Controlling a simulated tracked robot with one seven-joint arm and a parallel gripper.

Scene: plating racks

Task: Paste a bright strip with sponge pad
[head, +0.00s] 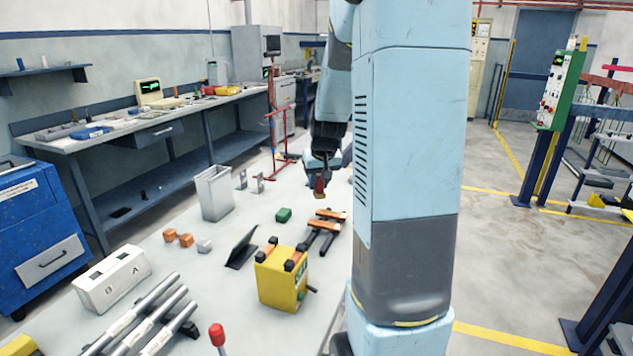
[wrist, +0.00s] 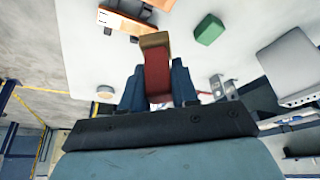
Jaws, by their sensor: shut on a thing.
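My gripper (head: 320,174) is shut on a sponge pad with a dark red body (head: 319,188), held above the white table. In the wrist view the gripper (wrist: 158,88) has one dark finger on each side of the red body, and the pad's tan end (wrist: 155,40) points away from the fingers. Two copper-brown strips (head: 330,214) lie across a dark stand (head: 328,241) on the table, below the gripper in the head view. One strip (wrist: 122,22) shows in the wrist view near the top, apart from the pad, with a pale edge along it.
A green block (head: 283,215) lies left of the stand. A yellow box (head: 282,285), a dark tilted plate (head: 242,248), small cubes (head: 185,240) and a grey open container (head: 214,194) stand further left. Metal rods (head: 140,315) and a white box (head: 112,280) occupy the front left.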

